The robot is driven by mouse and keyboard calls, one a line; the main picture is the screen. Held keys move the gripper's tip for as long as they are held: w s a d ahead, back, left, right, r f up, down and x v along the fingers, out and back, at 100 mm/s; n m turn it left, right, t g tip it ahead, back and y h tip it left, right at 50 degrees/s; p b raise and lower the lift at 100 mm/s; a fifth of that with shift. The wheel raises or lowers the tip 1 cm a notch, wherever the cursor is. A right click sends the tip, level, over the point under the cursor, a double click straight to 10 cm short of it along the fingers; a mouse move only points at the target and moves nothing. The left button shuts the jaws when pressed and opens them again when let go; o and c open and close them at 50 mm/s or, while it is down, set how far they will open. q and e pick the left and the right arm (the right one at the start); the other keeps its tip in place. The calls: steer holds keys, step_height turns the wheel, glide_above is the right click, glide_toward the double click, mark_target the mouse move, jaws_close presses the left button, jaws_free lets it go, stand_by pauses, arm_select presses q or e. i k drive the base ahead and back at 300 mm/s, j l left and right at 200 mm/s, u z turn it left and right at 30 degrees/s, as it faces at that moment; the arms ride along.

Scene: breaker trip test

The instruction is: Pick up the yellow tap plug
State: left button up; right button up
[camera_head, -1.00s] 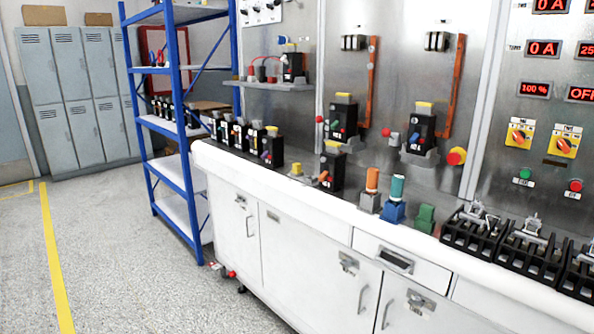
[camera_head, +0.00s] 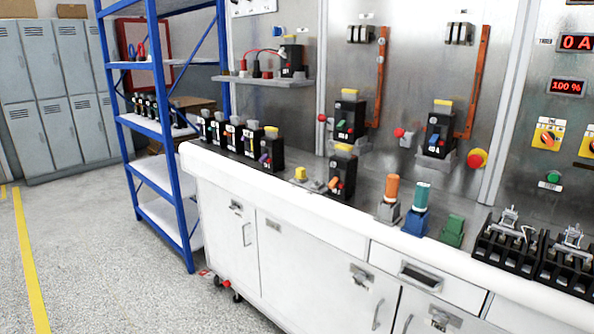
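A small yellow plug (camera_head: 301,174) stands on the white-edged workbench (camera_head: 330,223), left of a black breaker with an orange lever (camera_head: 342,175). It looks like the yellow tap plug. A flat grey piece (camera_head: 312,185) lies beside or under it; I cannot tell which. Other yellow pieces sit on top of several black breakers, such as the one with a green lever (camera_head: 349,118). Neither of my grippers shows in the head view.
Black racks (camera_head: 505,240) sit farther right. A blue shelf unit (camera_head: 163,130) stands left of the bench. Open floor (camera_head: 100,260) lies at the left.

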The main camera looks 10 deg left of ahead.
mark_target(299, 172)
steer(key=i+j, duration=0.2)
steer(key=j, duration=0.15)
steer(key=i+j+z, duration=0.1)
steer(key=j, duration=0.25)
steer(key=i+j+z, duration=0.1)
steer(key=i+j, duration=0.15)
steer(key=j, duration=0.15)
steer(key=i+j, duration=0.15)
steer(key=j, duration=0.2)
steer(key=i+j+z, duration=0.1)
steer(key=j, duration=0.3)
steer(key=i+j, duration=0.2)
steer(key=j, duration=0.2)
steer(key=i+j+z, duration=0.1)
steer(key=j, duration=0.3)
